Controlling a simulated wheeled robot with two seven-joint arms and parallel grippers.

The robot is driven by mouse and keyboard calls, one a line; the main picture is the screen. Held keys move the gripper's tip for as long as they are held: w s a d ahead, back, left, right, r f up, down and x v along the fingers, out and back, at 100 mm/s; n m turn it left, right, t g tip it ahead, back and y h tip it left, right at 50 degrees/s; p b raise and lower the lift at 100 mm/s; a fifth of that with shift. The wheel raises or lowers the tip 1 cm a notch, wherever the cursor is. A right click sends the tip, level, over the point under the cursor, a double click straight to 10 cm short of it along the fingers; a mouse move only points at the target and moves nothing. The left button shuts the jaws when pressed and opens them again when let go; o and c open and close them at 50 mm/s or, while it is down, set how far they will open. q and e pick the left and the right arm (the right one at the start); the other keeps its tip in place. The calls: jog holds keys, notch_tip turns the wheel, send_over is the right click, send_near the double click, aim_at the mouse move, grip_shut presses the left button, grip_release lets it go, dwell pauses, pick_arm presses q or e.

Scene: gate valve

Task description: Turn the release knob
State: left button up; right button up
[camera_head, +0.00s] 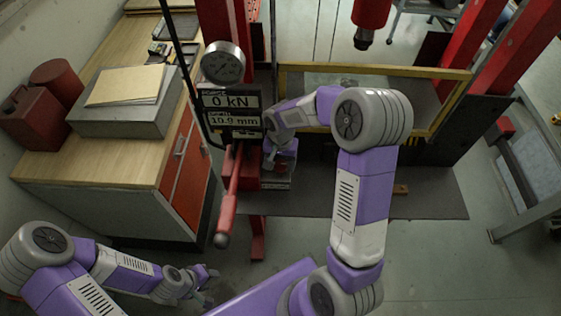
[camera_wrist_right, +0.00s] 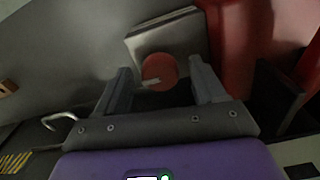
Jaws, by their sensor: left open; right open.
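The release knob (camera_wrist_right: 159,71) is a round orange-red knob with a small pale mark, seen in the right wrist view. My right gripper (camera_wrist_right: 161,78) is open, with one finger on either side of the knob in that view. I cannot tell whether the fingers touch it. In the head view my right gripper (camera_head: 273,160) is beside the red pump unit under the display, and I cannot make out the knob there. My left gripper (camera_head: 207,283) is open and empty, low at the left over the floor.
The red pump lever (camera_head: 229,195) slants down beside my right forearm. A gauge (camera_head: 223,63) and a display (camera_head: 232,111) reading 0 kN and 10.9 mm are above it. The red press frame with a yellow-edged bed (camera_head: 455,100) stands behind. A wooden-topped cabinet (camera_head: 120,165) is at left.

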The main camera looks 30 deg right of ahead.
aim_at(280, 164)
jog(key=shift+r, duration=0.1)
notch_tip(280, 164, up, 7)
jog(key=shift+r, duration=0.2)
dwell(0.6)
